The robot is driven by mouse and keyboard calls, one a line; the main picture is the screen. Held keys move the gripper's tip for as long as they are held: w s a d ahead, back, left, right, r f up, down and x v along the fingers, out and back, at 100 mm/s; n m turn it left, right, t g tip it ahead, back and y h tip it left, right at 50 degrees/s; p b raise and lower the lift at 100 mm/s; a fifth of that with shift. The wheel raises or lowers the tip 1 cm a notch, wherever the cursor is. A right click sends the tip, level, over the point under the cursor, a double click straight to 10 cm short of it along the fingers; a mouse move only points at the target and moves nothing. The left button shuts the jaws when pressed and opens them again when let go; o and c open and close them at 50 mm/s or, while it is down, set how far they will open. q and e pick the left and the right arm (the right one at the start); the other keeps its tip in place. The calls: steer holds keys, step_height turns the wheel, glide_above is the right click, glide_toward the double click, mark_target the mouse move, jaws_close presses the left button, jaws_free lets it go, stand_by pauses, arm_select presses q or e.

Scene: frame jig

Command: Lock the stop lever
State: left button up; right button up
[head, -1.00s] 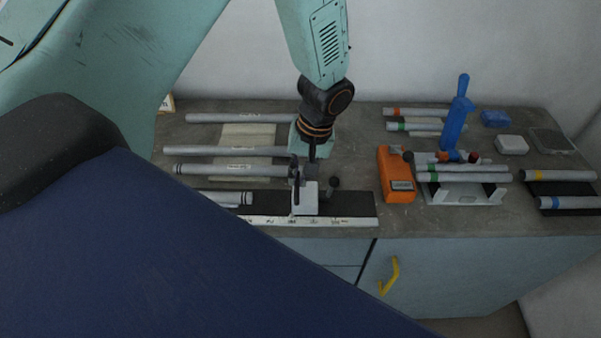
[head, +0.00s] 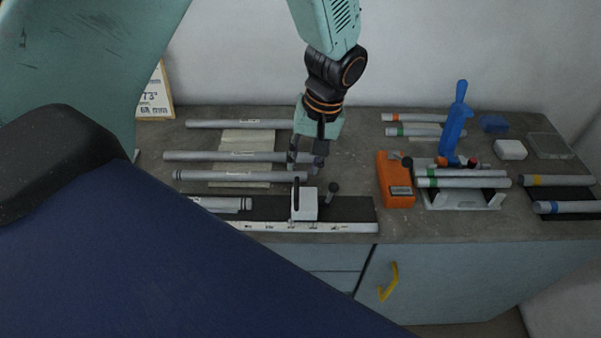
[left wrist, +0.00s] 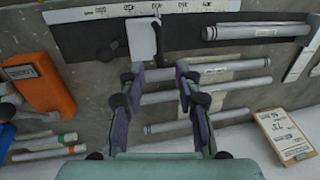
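The white stop block (head: 305,206) sits on the scale rail (head: 350,227) at the front of the bench. A dark lever with a round knob (head: 333,188) stands at its right, and a thin dark upright part (head: 296,194) is at its left. I cannot tell which is the stop lever, or whether it is locked. In the left wrist view the block (left wrist: 142,40) is beyond the fingertips, with the dark knob (left wrist: 114,48) at its left. My left gripper (head: 307,166) is open and empty, above and behind the block. My right gripper is not in view.
Several grey tubes (head: 225,157) lie behind the rail at left. An orange device (head: 394,180), a white cradle with tubes (head: 462,198) and a blue upright tool (head: 457,125) stand at right. Bare bench (head: 355,150) shows between the left tubes and the orange device.

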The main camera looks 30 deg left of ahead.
arm_select(q)
steer(key=shift+w+d+r, duration=0.1)
steer(key=shift+d+r, duration=0.05)
steer(key=shift+r, duration=0.75)
steer(key=shift+w+d+r, duration=0.1)
steer(key=shift+d+r, duration=0.05)
steer(key=shift+r, duration=0.8)
steer(key=shift+w+d+r, duration=0.1)
steer(key=shift+d+r, duration=0.05)
steer(key=shift+r, duration=0.75)
steer(key=s+d+f+m+h, duration=0.1)
steer(key=s+f+m, duration=0.1)
steer(key=s+f, duration=0.7)
steer(key=s+d+f+m+h, duration=0.1)
steer(key=s+f+m, duration=0.1)
steer(key=s+f, duration=0.75)
steer(key=s+f+m+t, duration=0.1)
steer(key=s+f+m, duration=0.1)
steer(key=s+f, duration=0.4)
step_height(320, 180, down, 22)
steer(key=s+b, duration=0.1)
steer(key=b, duration=2.2)
steer(key=shift+s+a+r, duration=0.15)
steer(key=shift+s+a, duration=0.15)
steer(key=shift+s, duration=0.05)
